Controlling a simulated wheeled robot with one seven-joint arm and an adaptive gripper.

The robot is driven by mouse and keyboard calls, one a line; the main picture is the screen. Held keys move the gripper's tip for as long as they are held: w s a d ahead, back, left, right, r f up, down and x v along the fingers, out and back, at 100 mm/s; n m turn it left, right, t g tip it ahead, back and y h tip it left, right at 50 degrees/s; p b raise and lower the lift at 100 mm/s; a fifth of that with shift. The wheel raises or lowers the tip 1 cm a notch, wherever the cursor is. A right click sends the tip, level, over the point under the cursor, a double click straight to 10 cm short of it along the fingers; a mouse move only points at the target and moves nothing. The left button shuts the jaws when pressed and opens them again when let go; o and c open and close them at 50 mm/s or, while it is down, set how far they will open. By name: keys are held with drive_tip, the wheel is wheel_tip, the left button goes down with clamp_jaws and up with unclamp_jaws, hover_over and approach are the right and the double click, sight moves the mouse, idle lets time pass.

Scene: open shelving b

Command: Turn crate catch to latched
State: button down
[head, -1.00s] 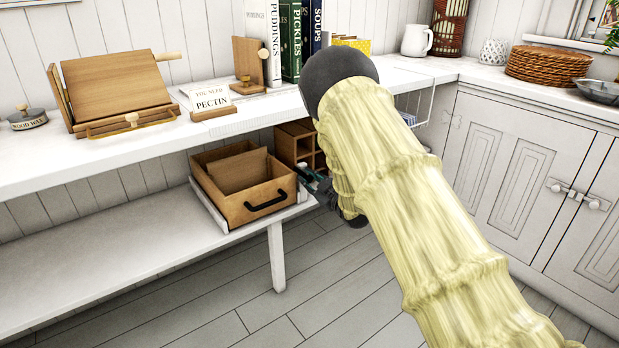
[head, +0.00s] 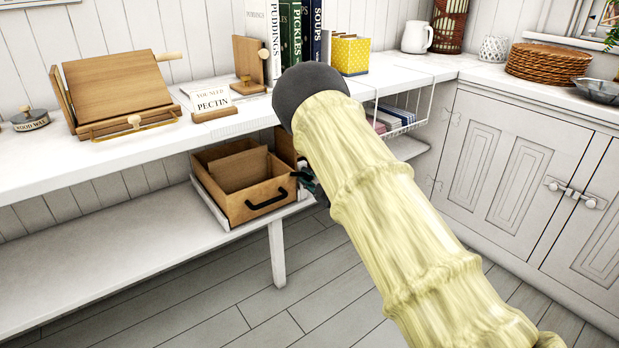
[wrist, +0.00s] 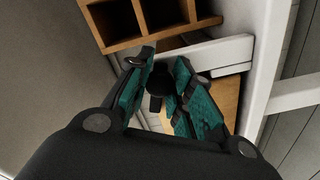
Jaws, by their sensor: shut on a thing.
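The wooden crate (head: 247,207) with a black front handle sits in a white tray-like frame at the end of the low shelf. Its wood also shows in the wrist view (wrist: 226,100). My gripper (wrist: 166,66) has teal pads and is at the crate's right side; the head view shows only a dark bit of it (head: 308,180) beside the arm. Between the pads is a small black piece (wrist: 156,103), which appears to be the crate catch, and the gripper is shut on it. The fingers hide much of it, so its turned position cannot be told.
A wooden divided box (wrist: 150,20) stands close beyond the fingertips, and a white rail (wrist: 215,52) runs behind them. The white worktop (head: 235,120) overhangs the crate. A white wire basket (head: 402,112) hangs at the right. The floor in front is open.

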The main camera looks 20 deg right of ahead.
drive_tip(key=shift+f+n+p, duration=0.1)
drive_tip(key=shift+n+p, duration=0.3)
drive_tip(key=shift+n, duration=1.4)
idle(3.3)
drive_tip(key=c, duration=1.2)
unclamp_jaws()
drive_tip(key=shift+d, duration=0.1)
drive_tip(key=v, duration=1.2)
